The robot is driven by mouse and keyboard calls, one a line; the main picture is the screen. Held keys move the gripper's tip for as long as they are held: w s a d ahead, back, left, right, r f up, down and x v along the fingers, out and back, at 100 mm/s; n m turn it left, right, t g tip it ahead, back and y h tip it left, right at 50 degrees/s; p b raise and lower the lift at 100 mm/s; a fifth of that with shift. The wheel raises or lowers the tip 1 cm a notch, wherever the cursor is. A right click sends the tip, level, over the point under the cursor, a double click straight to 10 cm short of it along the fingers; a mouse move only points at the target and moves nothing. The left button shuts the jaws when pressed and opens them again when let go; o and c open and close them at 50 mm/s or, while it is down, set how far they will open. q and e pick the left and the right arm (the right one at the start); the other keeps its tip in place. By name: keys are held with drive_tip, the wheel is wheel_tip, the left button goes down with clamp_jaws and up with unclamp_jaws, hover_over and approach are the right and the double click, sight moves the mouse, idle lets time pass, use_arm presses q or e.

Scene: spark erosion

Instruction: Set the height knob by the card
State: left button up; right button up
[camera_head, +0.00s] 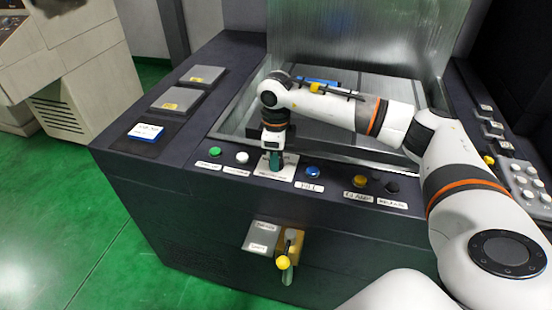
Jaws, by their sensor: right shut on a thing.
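My right gripper (275,162) points down at the front panel of the dark machine, over a white scale plate (288,170). Its fingers are shut on the height knob, which they hide almost wholly. The knob's pointer and setting cannot be made out. A small blue and white card (146,132) lies on the left part of the machine top. Its writing is too small to read surely. My left gripper is not in view.
Green (215,152), white (242,157), blue (312,172), yellow (360,181) and black (392,186) controls line the panel. The work tank lies behind my right arm.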

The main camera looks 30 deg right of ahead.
drive_tip(key=shift+r, duration=0.1)
idle(0.4)
drive_tip(key=o, duration=1)
wheel_tip(320, 180, up, 12)
drive_tip(key=b, duration=0.2)
